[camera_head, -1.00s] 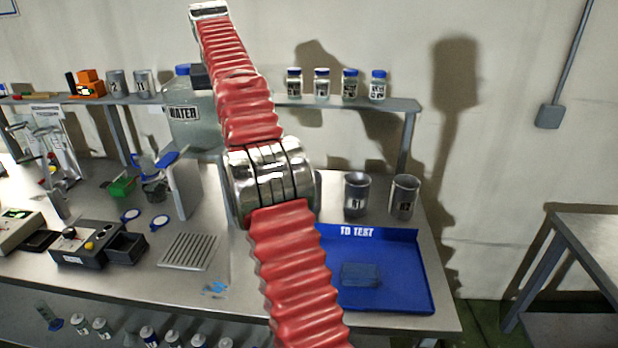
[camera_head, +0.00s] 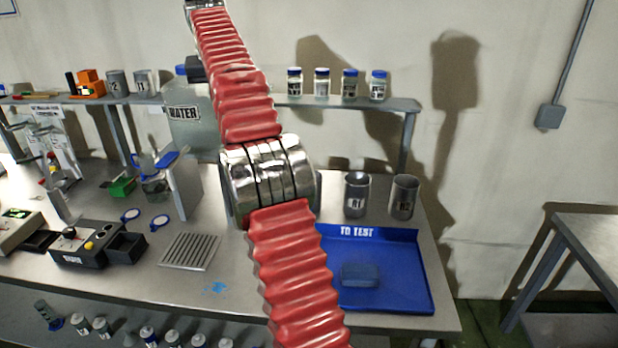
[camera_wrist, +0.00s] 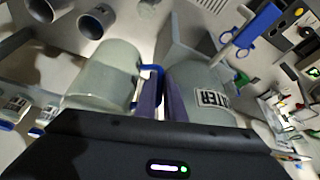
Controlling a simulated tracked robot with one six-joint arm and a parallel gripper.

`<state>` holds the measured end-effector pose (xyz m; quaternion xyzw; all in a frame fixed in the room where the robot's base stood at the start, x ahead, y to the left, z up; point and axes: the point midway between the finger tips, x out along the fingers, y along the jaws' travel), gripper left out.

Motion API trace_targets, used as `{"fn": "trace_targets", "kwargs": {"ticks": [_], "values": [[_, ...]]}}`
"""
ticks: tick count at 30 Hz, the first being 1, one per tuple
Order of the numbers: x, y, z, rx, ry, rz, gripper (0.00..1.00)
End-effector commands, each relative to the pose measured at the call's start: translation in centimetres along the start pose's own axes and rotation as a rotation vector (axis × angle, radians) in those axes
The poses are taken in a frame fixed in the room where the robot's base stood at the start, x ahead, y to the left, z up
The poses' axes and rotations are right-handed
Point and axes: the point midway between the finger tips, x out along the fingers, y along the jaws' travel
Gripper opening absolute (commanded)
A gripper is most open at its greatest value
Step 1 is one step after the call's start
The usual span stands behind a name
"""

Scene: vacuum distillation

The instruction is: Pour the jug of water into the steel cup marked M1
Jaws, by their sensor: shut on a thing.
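The jug of water (camera_head: 187,118), a grey-green vessel with a blue top and a WATER label, is in front of the shelf at left of my arm, partly hidden by it. In the wrist view my gripper (camera_wrist: 160,105) is shut, its fingers at a blue handle-like part (camera_wrist: 152,72) of the jug. The WATER label (camera_wrist: 211,98) shows on the right. A similar grey-green body (camera_wrist: 103,78) lies left of the fingers; I cannot tell whether it is the same vessel. A steel cup (camera_head: 356,195), apparently marked with a 1, stands upright behind the blue tray; its letter is unclear.
A second steel cup (camera_head: 404,197) stands just right of the first. The blue TO TEST tray (camera_head: 410,275) holds a blue block. Several small bottles (camera_head: 322,84) and two more steel cups (camera_head: 117,83) stand on the shelf. A metal grid (camera_head: 188,252) lies on the table.

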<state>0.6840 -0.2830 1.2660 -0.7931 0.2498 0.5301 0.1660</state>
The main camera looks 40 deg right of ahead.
Motion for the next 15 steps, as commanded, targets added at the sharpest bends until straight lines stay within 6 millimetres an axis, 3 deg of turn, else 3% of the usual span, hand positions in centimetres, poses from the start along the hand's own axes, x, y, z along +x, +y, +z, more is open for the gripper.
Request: {"fn": "trace_targets", "kwargs": {"ticks": [15], "values": [[-2.0, -1.1, 3.5, -0.001, 0.001, -0.001, 0.0]]}}
